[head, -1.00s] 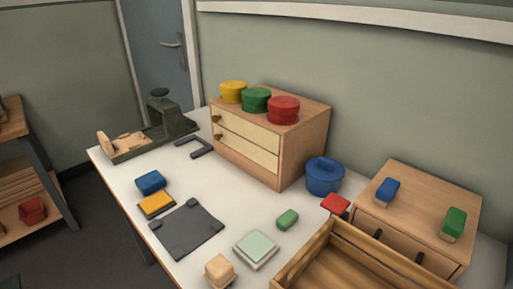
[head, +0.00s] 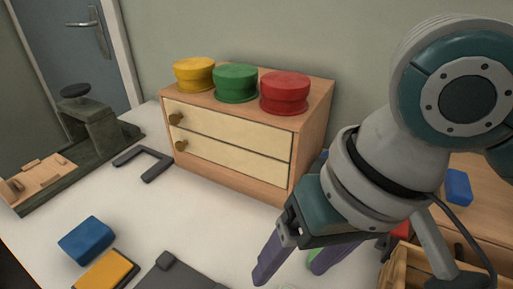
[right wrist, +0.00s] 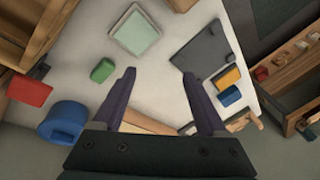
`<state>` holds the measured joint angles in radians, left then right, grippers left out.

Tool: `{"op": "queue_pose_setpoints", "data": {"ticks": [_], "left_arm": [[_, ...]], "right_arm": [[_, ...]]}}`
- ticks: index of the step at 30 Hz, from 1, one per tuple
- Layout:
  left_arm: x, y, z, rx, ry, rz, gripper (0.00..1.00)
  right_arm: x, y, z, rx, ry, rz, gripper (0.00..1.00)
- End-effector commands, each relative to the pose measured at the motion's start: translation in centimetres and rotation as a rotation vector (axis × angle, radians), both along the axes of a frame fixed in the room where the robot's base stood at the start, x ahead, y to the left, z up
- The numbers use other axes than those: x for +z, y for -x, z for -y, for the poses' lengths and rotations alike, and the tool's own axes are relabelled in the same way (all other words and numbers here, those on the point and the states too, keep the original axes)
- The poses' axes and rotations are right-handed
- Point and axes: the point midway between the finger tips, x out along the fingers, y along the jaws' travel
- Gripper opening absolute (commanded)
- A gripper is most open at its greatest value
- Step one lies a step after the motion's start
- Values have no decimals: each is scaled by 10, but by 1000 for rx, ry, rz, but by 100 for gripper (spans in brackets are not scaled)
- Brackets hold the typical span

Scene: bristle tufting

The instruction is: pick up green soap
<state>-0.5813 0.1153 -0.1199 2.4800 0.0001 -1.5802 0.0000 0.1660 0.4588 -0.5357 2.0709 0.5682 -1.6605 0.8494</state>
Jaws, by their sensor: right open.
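The green soap (right wrist: 102,70) is a small rounded green block lying on the white table, left of my right gripper's fingers in the right wrist view. In the head view only a sliver of green (head: 312,257) shows by the purple fingers; the rest is hidden. My right gripper (head: 298,264) is open and empty above the table. In the right wrist view its two fingers (right wrist: 159,74) are spread wide with bare table between them, and the soap is outside them, beside the left finger. My left gripper is not in view.
A blue pot (right wrist: 62,125) and a red block (right wrist: 29,90) are left of the soap in the wrist view. A pale green pad (right wrist: 135,32) lies beyond it. A drawer cabinet (head: 240,150) with yellow, green and red lidded pots stands behind. A wooden crate is at right.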

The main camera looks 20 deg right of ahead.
Motion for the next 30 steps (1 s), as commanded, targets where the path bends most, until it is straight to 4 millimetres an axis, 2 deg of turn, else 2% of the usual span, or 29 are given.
{"op": "queue_pose_setpoints", "data": {"ticks": [1,4,9,12,16,21,28,30], "left_arm": [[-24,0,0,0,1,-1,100],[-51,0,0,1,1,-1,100],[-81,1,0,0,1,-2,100],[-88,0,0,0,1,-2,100],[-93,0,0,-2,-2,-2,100],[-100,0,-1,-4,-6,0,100],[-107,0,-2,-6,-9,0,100],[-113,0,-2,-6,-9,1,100]], "right_arm": [[-20,-12,10,-53,24,-25,75],[-37,-31,33,-220,67,-102,75],[-42,-54,77,-536,129,-197,75],[-39,-61,93,-663,143,-225,75],[-41,-63,102,-737,149,-243,75],[-67,-63,102,-743,150,-247,75],[-88,-65,101,-741,147,-244,75],[-100,-66,100,-740,147,-244,75]]}}
